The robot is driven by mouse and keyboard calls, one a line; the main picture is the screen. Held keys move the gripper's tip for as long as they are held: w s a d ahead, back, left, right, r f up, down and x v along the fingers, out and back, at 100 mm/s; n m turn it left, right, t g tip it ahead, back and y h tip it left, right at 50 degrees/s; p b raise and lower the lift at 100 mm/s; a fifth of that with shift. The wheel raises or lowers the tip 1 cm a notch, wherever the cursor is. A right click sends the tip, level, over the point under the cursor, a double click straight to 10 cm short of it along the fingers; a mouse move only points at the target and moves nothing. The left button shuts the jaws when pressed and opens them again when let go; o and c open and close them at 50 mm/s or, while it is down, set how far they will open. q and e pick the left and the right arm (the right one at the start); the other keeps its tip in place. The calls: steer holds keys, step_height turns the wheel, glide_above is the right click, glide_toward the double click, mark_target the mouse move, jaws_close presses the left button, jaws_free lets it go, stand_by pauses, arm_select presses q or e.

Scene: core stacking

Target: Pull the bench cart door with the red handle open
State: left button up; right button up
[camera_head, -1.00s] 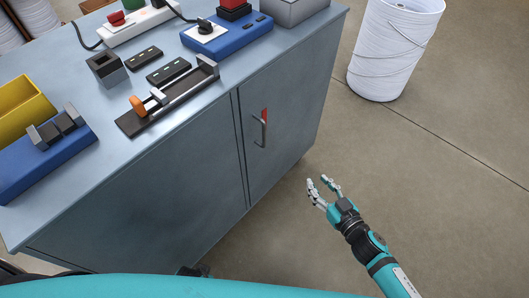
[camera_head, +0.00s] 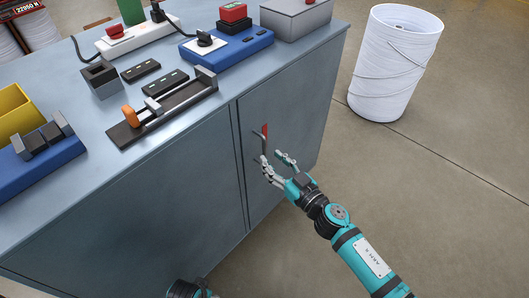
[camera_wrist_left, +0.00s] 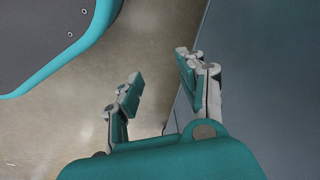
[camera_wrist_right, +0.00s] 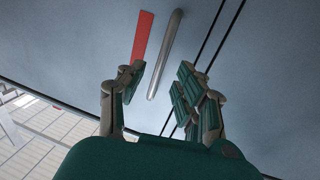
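The bench cart door (camera_head: 295,95) is the right-hand front panel and looks shut, with a narrow dark seam on its left. On it is a grey metal bar handle (camera_head: 263,145) with a red strip (camera_head: 265,130) beside it. The right wrist view also shows the handle (camera_wrist_right: 165,55) and red strip (camera_wrist_right: 142,38). My right gripper (camera_head: 271,157) is open at the handle's lower part. In the right wrist view, the bar appears between its fingers (camera_wrist_right: 161,68); contact cannot be told. My left gripper (camera_wrist_left: 160,68) is open and empty beside a grey-blue panel.
The worktop (camera_head: 225,100) carries a blue switch box (camera_head: 228,45), a slide fixture (camera_head: 165,112) and several other parts. A white drum (camera_head: 395,65) stands on the floor at the right. The floor (camera_head: 440,170) before the door is clear apart from my right arm.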

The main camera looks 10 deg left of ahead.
mark_target(265, 153)
arm_select(q)
steer(key=shift+w+r+b, duration=0.2)
steer(key=shift+w+r, duration=0.1)
steer(key=shift+r, duration=0.4)
steer(key=shift+w+r+b, duration=0.15)
steer(key=shift+w+r, duration=0.15)
steer(key=shift+r, duration=0.35)
arm_select(e)
steer(key=shift+x, duration=2.25)
jaws_close()
